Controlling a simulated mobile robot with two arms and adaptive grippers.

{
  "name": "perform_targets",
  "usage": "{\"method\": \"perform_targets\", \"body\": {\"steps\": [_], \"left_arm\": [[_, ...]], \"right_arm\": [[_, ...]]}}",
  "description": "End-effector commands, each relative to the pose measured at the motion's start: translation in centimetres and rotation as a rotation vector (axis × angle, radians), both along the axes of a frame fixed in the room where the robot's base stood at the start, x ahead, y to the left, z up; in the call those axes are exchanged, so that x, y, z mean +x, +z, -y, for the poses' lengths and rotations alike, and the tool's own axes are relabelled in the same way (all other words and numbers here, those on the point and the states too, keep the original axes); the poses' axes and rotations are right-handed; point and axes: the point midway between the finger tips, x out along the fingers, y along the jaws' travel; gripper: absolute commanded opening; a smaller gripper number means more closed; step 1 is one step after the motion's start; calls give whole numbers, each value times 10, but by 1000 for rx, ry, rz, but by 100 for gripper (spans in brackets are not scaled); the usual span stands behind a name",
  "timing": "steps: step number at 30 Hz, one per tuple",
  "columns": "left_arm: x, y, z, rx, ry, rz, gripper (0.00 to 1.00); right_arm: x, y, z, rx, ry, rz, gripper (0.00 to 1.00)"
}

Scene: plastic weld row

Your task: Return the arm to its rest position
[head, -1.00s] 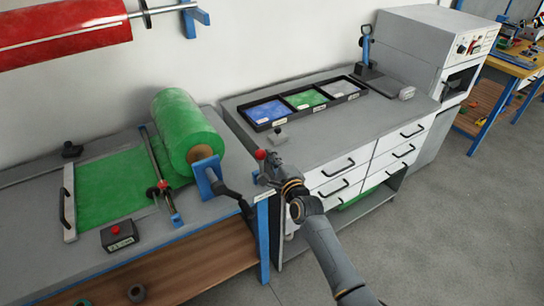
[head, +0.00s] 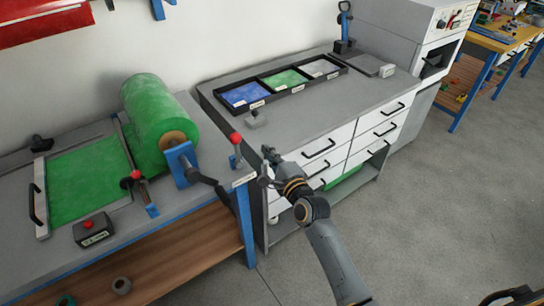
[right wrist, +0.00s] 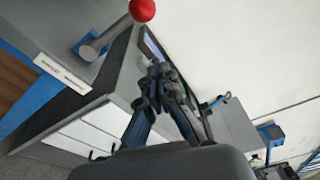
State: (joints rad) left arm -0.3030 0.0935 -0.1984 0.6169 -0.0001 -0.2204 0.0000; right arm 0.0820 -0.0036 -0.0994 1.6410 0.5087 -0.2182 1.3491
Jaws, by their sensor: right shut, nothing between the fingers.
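My right gripper (head: 268,162) is shut and empty in the head view. It is in front of the drawer cabinet, just right of the red-knobbed lever (head: 236,150) and apart from it. My right arm (head: 325,250) reaches up to it from the lower right. In the right wrist view the shut fingers (right wrist: 158,76) show at the centre, with the lever's red ball (right wrist: 142,10) beyond them at the top. My left gripper is not in view.
The bench with the green roll (head: 158,120) and a button box (head: 93,230) is at left. The drawer cabinet (head: 330,165) carries a three-part tray (head: 250,107). A grey machine (head: 405,35) stands behind at right. Open grey floor (head: 440,190) lies at right.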

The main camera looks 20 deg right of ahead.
Motion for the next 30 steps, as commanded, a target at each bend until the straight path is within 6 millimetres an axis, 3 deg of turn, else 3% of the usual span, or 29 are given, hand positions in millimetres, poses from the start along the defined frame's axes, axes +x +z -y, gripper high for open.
{"method": "perform_targets", "body": {"steps": [6,12,23,26,29,30], "left_arm": [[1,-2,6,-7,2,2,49],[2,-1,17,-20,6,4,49],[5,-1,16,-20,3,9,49],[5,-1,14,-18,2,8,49],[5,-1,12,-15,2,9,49],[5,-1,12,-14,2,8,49]], "right_arm": [[-17,0,3,0,1,0,0],[-18,1,4,0,1,0,0],[-18,-4,3,-9,1,-7,0],[-22,-29,3,-69,5,-43,0],[-33,-82,3,-200,21,-119,0],[-41,-109,4,-270,36,-158,0]]}}
